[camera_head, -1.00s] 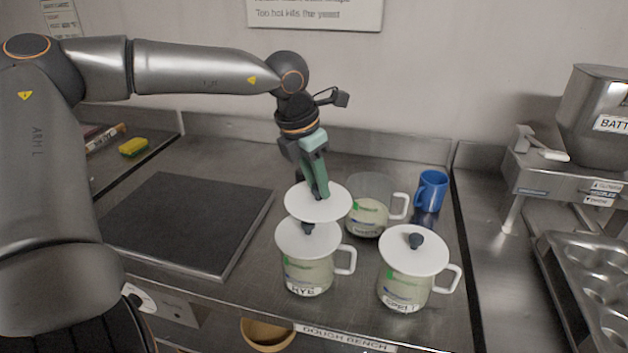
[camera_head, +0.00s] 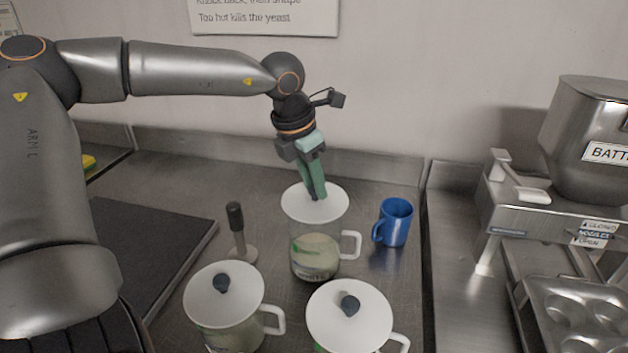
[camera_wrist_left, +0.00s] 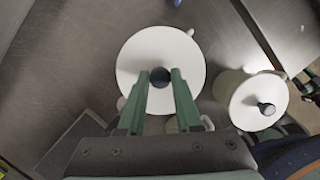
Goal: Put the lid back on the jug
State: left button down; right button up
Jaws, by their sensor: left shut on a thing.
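My left gripper (camera_head: 316,196) is shut on the dark knob (camera_wrist_left: 160,77) of a round white lid (camera_head: 300,207). The lid is roughly level, over the back clear jug (camera_head: 316,262), which holds pale contents and has a white handle at its right. The lid hides the jug's rim, and I cannot tell whether the two touch. The lid also shows in the left wrist view (camera_wrist_left: 160,45), with the knob between the fingertips.
Two lidded jugs stand in front, one at left (camera_head: 225,305) and one at right (camera_head: 348,320). A dark-handled tool (camera_head: 236,218) stands left of the back jug, and a blue mug (camera_head: 393,223) right of it. A dark slab (camera_head: 150,235) lies left.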

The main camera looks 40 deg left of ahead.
aim_at(313, 200)
pick_arm(q)
jog(key=shift+s+f, duration=0.1)
jog(key=shift+f, duration=0.5)
jog(key=shift+f+b, duration=1.1)
jog(key=shift+f, duration=0.4)
jog(key=shift+f+b, duration=0.35)
jog(key=shift+b, duration=0.15)
jog(key=shift+f+b, duration=0.15)
jog(key=shift+b, duration=0.55)
jog(key=shift+c, duration=0.2)
grip_release()
